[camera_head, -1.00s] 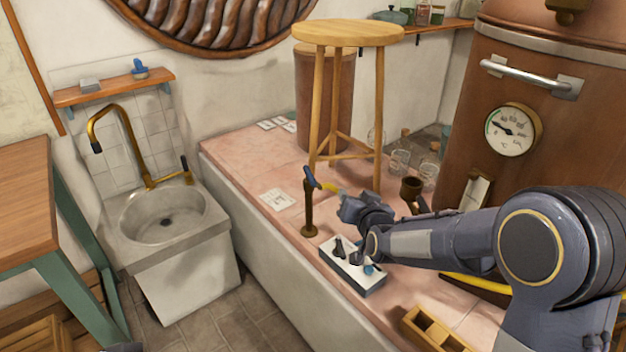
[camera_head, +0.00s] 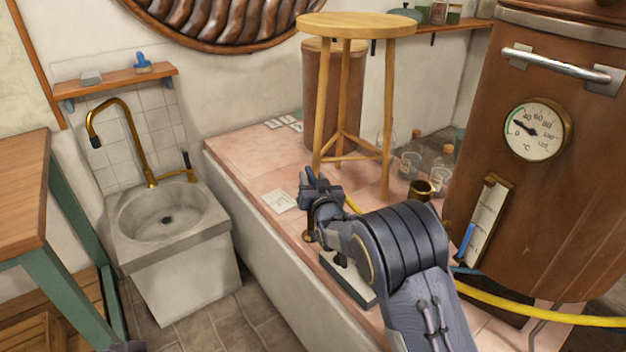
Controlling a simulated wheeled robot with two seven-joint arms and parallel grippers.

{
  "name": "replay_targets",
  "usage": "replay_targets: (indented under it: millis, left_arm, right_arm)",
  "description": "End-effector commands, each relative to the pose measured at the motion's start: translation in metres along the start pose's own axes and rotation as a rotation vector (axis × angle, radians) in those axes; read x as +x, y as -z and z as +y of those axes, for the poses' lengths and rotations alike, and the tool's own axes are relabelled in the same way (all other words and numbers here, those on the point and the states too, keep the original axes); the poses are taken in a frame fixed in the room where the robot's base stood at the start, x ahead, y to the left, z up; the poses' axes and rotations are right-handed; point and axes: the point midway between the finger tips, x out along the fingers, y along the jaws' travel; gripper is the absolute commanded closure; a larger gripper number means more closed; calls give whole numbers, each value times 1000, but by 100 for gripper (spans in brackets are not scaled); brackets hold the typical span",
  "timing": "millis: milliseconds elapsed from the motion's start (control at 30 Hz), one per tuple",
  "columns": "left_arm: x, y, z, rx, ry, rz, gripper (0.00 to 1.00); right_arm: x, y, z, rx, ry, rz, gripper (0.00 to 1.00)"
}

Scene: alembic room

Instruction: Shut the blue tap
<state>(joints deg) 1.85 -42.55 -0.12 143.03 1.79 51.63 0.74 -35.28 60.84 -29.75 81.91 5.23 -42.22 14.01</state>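The blue tap stands on the pink tiled ledge, on a thin brown post (camera_head: 308,236) that shows only in part. Its blue handle is mostly hidden behind my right gripper (camera_head: 314,182), and I cannot make it out clearly. My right gripper is at the height of the tap's top, at or very near the handle. Its fingers are seen from behind, so I cannot tell whether they are open, shut or touching the handle.
A wooden stool (camera_head: 358,25) stands behind the gripper. A copper boiler (camera_head: 545,195) with a dial and a yellow hose (camera_head: 540,312) are at the right. Glass bottles (camera_head: 443,160) stand between them. A stone sink (camera_head: 165,222) is at the left.

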Motion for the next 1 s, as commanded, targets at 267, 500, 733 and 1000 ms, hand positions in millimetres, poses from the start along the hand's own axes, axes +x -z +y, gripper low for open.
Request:
replay_targets:
  millis: [267, 500, 733, 1000]
  left_arm:
    - [0, 0, 0, 0, 0, 0, 64]
    - [0, 0, 0, 0, 0, 0, 64]
    - [3, -2, -2, 0, 0, 0, 64]
    - [22, -11, -10, 0, 0, 0, 64]
  right_arm:
    - [2, 0, 0, 1, 0, 0, 63]
    - [1, 0, 0, 1, 0, 0, 94]
    - [2, -1, 2, 5, 11, -2, 100]
    - [3, -2, 8, 8, 153, -30, 100]
